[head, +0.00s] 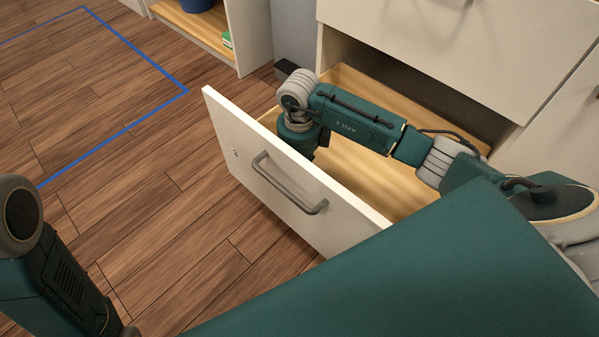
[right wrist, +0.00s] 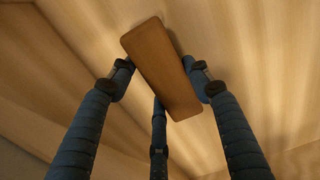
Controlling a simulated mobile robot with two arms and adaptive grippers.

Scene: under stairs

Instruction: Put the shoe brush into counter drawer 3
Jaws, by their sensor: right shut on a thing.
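The shoe brush (right wrist: 158,55) shows in the right wrist view as a brown wooden block with rounded corners. My right gripper (right wrist: 160,78) has its fingers around it, shut on it, with pale wood behind. In the head view my right arm reaches over an open drawer (head: 243,150) with a white front and grey bar handle, and bends down into it. The right gripper and brush are hidden there behind the drawer front. No readable number shows on the drawer. Of my left arm only a link shows at the lower left; its gripper is out of view.
White cabinet fronts (head: 430,45) stand above and right of the open drawer. An open shelf unit (head: 250,40) with a blue container (head: 196,5) and a small green item (head: 227,40) is at the top. The wooden floor (head: 130,200) left of the drawer is clear, with blue line markings.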

